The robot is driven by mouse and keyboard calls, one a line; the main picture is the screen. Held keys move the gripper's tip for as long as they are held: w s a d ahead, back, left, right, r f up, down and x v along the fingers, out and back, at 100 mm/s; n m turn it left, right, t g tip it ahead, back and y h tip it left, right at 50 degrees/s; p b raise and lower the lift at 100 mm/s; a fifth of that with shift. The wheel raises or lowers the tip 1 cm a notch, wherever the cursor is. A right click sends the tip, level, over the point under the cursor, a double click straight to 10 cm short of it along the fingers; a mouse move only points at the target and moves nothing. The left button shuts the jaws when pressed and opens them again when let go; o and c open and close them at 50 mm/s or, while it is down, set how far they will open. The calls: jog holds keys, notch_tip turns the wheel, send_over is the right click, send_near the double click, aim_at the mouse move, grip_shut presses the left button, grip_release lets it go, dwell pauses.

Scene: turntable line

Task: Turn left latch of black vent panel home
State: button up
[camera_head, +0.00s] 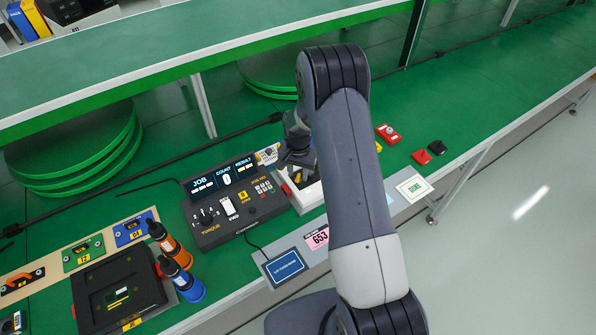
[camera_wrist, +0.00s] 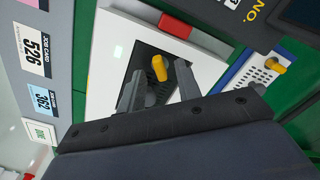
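The black vent panel (camera_wrist: 148,55) lies in a white fixture (camera_wrist: 110,50), between and beyond my fingers in the wrist view. A yellow latch (camera_wrist: 159,68) stands on it, between the tips of my gripper (camera_wrist: 160,76). The fingers are apart, one on each side of the latch; I cannot tell whether either touches it. The rest of the panel is hidden by the gripper. In the head view my gripper (camera_head: 297,165) is over the white fixture (camera_head: 307,198), and my arm covers much of it.
A red block (camera_wrist: 175,26) sits on the fixture's edge. Beside it is a white perforated panel with a yellow knob (camera_wrist: 275,65). A torque controller (camera_head: 235,200) stands left of the fixture. Orange (camera_head: 172,245) and blue (camera_head: 182,280) drivers stand farther left. Red and black pieces (camera_head: 430,152) lie right.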

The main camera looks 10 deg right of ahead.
jog(key=shift+f, duration=0.45)
grip_shut()
